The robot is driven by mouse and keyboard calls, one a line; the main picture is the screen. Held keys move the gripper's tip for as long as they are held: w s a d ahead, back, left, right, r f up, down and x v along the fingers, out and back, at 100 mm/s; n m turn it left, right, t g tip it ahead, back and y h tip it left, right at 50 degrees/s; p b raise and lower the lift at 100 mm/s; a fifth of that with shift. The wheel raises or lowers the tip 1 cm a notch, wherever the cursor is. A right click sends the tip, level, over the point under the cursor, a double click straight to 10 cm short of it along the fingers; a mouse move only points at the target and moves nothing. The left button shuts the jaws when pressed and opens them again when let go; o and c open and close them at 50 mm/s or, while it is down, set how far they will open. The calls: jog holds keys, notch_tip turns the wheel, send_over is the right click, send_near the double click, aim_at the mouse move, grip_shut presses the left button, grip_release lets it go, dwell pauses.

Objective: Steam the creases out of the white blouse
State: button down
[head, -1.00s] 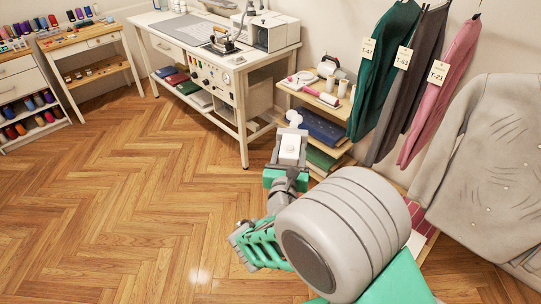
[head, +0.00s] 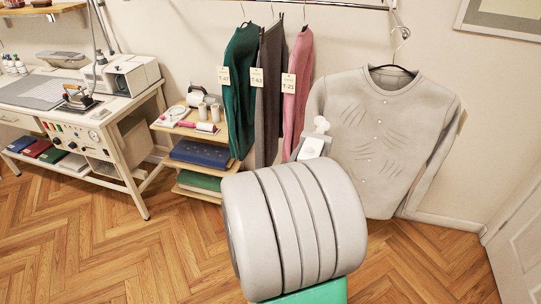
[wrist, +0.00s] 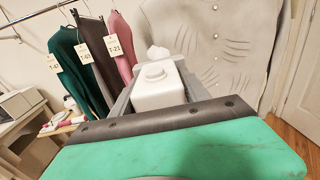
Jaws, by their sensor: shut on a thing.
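The white blouse (head: 415,150) looks pale grey. It hangs on a black hanger at the right, with several dark crease lines on both sides of its button row. It also fills the upper right of the wrist view (wrist: 228,50). My gripper (wrist: 160,92) is shut on a white hand steamer (wrist: 157,84), with grey fingers on both sides of its body. In the head view the steamer (head: 312,147) overlaps the blouse's left edge, its rounded head up. I cannot tell the gap between them.
Green, dark grey and pink tagged garments (head: 297,75) hang from the rail (head: 330,6) just left of the blouse. A small shelf (head: 158,126) and a white worktable with an iron (head: 78,97) stand further left. Floor (head: 425,265) is clear below the blouse.

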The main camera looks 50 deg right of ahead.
jog(key=s+d+r+m+g+h, duration=0.1)
jog(key=s+d+r+m+g, duration=0.15)
jog(key=s, duration=0.45)
jog(key=w+p+x, duration=0.1)
jog(key=x, duration=0.7)
jog(key=shift+n, duration=0.35)
jog(key=shift+d+f, duration=0.15)
dwell(2.4)
